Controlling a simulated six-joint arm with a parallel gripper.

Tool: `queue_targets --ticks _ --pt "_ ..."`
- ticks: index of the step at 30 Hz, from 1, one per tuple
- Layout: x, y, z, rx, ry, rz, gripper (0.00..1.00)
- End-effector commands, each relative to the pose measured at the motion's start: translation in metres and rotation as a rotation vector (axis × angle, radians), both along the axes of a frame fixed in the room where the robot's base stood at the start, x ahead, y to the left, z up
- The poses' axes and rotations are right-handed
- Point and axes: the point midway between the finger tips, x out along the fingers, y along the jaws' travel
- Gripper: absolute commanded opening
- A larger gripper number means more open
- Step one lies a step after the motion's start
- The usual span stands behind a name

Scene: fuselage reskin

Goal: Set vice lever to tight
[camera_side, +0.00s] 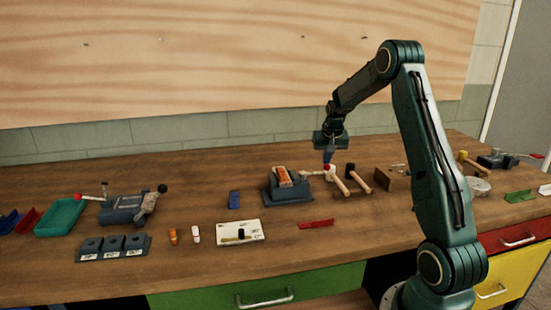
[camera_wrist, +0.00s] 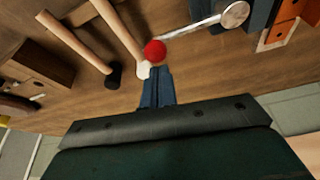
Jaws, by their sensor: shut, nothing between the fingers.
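The middle vice (camera_side: 287,191) is dark grey-blue and holds an orange block (camera_side: 284,176) between its jaws. In the wrist view the vice (camera_wrist: 262,18) is at the top right, partly cut off. Its lever (camera_wrist: 192,27) is a metal rod running from a round hub (camera_wrist: 235,15) to a red ball knob (camera_wrist: 154,50). In the side view the lever points right, towards my gripper (camera_side: 328,161). In the wrist view my gripper (camera_wrist: 156,72) is shut and empty, its blue fingertips close to the red knob. I cannot tell whether they touch.
A white-headed mallet (camera_side: 339,182) and a black-headed mallet (camera_side: 358,181) lie close right of the lever. Another vice (camera_side: 125,207) stands left, and one more (camera_side: 497,160) at the far right. A red bracket (camera_side: 316,223) lies in front. Bare bench lies behind the middle vice.

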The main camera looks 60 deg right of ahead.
Motion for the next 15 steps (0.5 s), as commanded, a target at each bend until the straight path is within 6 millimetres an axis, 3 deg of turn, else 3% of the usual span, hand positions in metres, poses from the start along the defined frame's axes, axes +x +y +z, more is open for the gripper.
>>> queue_targets --ticks 15 --pt "-0.0053 0.0043 0.0001 0.000 0.001 -0.070 0.00"
